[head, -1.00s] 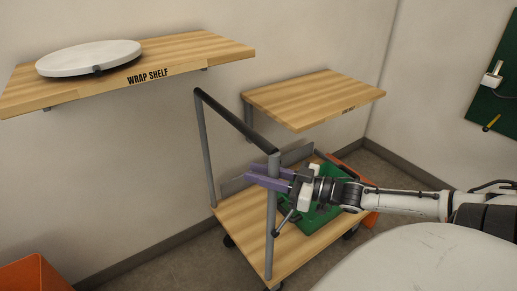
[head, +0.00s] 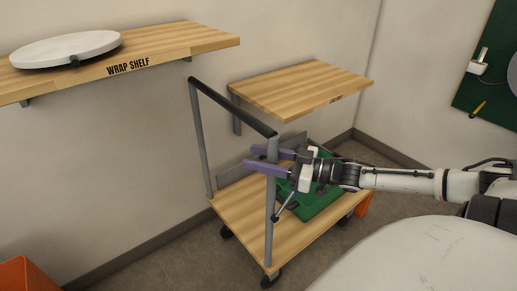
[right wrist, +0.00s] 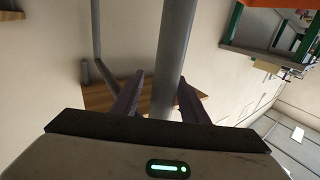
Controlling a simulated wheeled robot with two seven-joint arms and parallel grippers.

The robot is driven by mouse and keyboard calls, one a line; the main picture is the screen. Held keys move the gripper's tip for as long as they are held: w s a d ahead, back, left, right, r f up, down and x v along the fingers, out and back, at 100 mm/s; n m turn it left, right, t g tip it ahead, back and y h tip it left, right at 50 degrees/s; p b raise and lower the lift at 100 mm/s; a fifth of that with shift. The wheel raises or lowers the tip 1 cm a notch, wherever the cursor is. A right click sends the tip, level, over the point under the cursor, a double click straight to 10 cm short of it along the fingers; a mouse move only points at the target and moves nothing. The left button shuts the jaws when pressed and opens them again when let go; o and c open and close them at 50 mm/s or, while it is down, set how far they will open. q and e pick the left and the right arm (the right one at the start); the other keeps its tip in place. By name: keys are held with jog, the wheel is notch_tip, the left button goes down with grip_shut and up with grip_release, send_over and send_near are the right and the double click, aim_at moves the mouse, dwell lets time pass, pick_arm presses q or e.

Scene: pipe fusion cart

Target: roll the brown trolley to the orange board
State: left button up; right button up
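The brown trolley (head: 235,210) stands on the floor at the centre of the head view, with a wooden deck, grey posts and a black handle bar (head: 232,106). My right gripper (head: 268,162) reaches in from the right. Its two purple fingers stand on either side of the trolley's near post, which also runs between the fingers in the right wrist view (right wrist: 168,60). The fingers are apart, with a gap beside the post. A green object (head: 318,205) lies on the deck, partly behind my gripper. I cannot identify the orange board. My left gripper is not in view.
An orange piece (head: 363,205) shows just past the deck's right edge. An orange bin (head: 30,275) is at the lower left. The wrap shelf (head: 195,45) with a white disc (head: 66,48) and a second shelf (head: 300,92) are on the wall. Floor shows at the right.

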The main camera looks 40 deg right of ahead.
jog(key=shift+s, duration=0.15)
pick_arm(q)
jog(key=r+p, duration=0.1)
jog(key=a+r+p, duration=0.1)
jog(key=p, duration=0.1)
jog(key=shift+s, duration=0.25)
pick_arm(e)
jog(key=v, duration=1)
